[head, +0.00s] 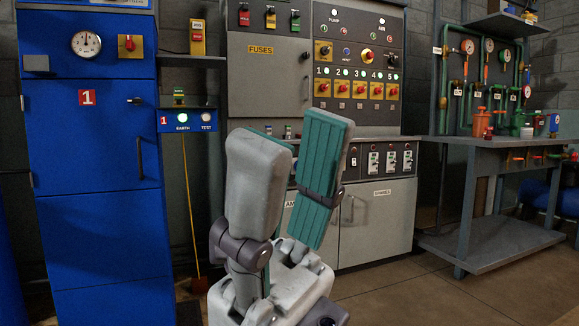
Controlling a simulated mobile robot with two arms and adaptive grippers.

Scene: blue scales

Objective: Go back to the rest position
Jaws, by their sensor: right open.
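My right gripper (298,185) stands upright in the middle of the head view, with its fingers pointing up. Its two fingers are grey with green ribbed pads and are spread apart. Nothing is between them, and it touches nothing that I can see. It hides part of the grey control cabinet (264,78) behind it. My left gripper does not show in this view.
A blue cabinet (92,215) with a dial stands at the left. A grey panel (358,60) with switches and knobs is behind my gripper. A grey workbench (490,143) with pipes and gauges stands at the right. The floor (430,291) at the lower right is clear.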

